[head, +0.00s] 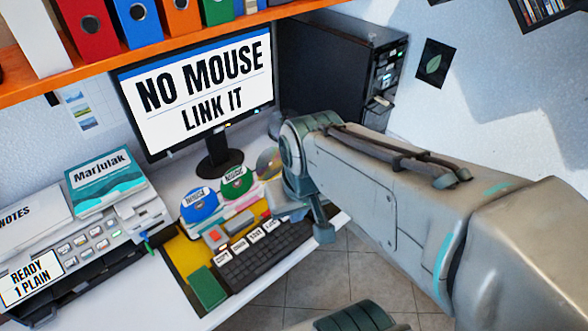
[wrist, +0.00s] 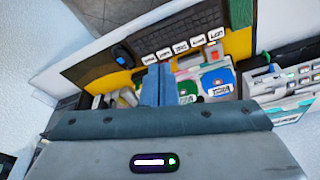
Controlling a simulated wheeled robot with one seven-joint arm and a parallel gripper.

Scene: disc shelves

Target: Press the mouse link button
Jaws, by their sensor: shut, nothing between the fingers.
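The monitor (head: 203,90) in the head view reads "NO MOUSE LINK IT". In the wrist view a small dark, blue-topped rounded thing that looks like the mouse (wrist: 122,54) lies on the yellow mat at the end of the keyboard (wrist: 178,34). In the head view my arm hides that spot. I cannot make out a link button on it. My gripper (wrist: 157,70) is shut and empty, its fingers pointing over the desk between the mouse and the discs. In the head view my gripper (head: 288,207) is beside the keyboard (head: 258,255), partly hidden by its own wrist.
A blue disc (head: 200,208) and a green disc (head: 237,183) stand behind the keyboard. A grey box with a red top (head: 214,236) is beside them. A printer (head: 85,240) fills the left. A black computer tower (head: 335,75) stands behind my arm. An orange shelf (head: 100,62) overhangs the monitor.

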